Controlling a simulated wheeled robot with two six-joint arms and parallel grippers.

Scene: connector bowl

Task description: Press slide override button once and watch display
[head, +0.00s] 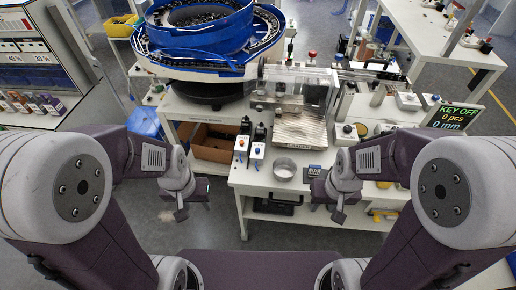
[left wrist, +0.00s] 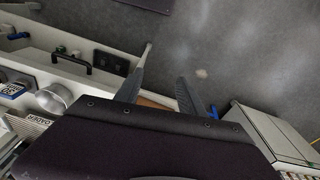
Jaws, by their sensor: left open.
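The display (head: 457,117) at the right of the head view reads "KEY OFF", "0 pcs", "0 mm" on black. I cannot read which is the slide override. My left gripper (head: 181,208) hangs left of the table, clear of the boxes. In the left wrist view its fingers (left wrist: 160,85) are apart with nothing between them. My right gripper (head: 335,208) is by the table's front edge; its fingers are too small to judge.
A metal cup (head: 284,168) and a small dark device with a blue screen (head: 315,171) stand near the table's front edge. A clear-covered machine (head: 300,95) and blue bowl feeder (head: 203,32) are behind.

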